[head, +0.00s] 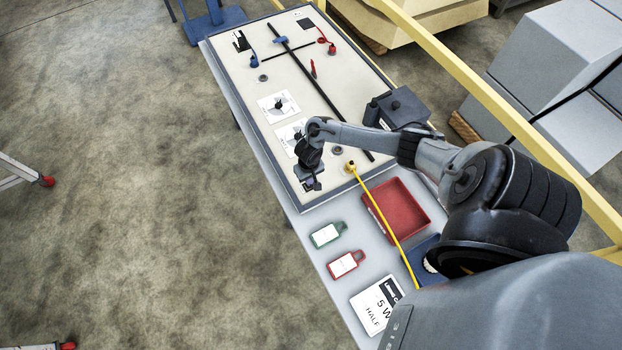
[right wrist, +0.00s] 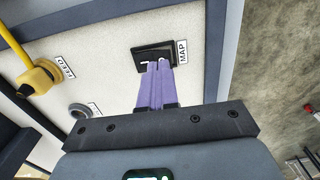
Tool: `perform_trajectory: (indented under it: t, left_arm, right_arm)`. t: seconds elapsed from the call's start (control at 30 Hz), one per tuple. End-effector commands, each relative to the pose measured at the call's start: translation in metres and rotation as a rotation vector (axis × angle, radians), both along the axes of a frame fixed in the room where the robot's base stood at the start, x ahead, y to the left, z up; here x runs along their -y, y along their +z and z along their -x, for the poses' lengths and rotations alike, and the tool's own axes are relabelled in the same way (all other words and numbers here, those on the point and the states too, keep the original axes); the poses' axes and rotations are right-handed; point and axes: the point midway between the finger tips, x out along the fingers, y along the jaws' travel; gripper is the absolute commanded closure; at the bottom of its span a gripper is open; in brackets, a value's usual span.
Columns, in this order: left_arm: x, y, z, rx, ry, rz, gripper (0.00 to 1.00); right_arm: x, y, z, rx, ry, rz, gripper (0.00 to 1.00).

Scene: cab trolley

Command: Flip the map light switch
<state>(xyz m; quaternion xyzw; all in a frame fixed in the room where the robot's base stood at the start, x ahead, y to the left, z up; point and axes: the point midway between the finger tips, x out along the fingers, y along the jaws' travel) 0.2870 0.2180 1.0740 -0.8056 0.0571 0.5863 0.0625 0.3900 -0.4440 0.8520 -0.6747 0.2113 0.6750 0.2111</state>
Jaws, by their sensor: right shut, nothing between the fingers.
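The map light switch (right wrist: 142,54) is a small dark switch in a black frame on the cream panel, beside a white label reading MAP (right wrist: 183,52) in the right wrist view. My right gripper (right wrist: 158,66) has its two purple fingers together and empty. Their tips overlap the switch in this view; I cannot tell whether they touch it. In the head view my right gripper (head: 311,184) is over the near left corner of the panel, and the switch is largely hidden there. My left gripper is not in view.
A yellow cable runs from a yellow plug (right wrist: 36,80) beside the FEED label; a grey round fitting (right wrist: 80,111) is near it. In the head view a red tray (head: 414,196), green tag (head: 326,235) and red tag (head: 345,264) lie on the trolley. A dark box (head: 401,104) stands right of the panel.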

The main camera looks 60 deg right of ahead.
Motion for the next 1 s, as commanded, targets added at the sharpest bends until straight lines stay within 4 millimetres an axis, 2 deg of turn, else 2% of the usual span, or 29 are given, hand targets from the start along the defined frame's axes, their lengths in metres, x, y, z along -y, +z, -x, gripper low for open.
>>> perform_trajectory:
  t: [1.0]
  left_arm:
    - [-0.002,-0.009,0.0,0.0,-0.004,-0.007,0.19]
  right_arm:
    - [0.0,-0.016,0.0,0.001,0.0,-0.001,1.0]
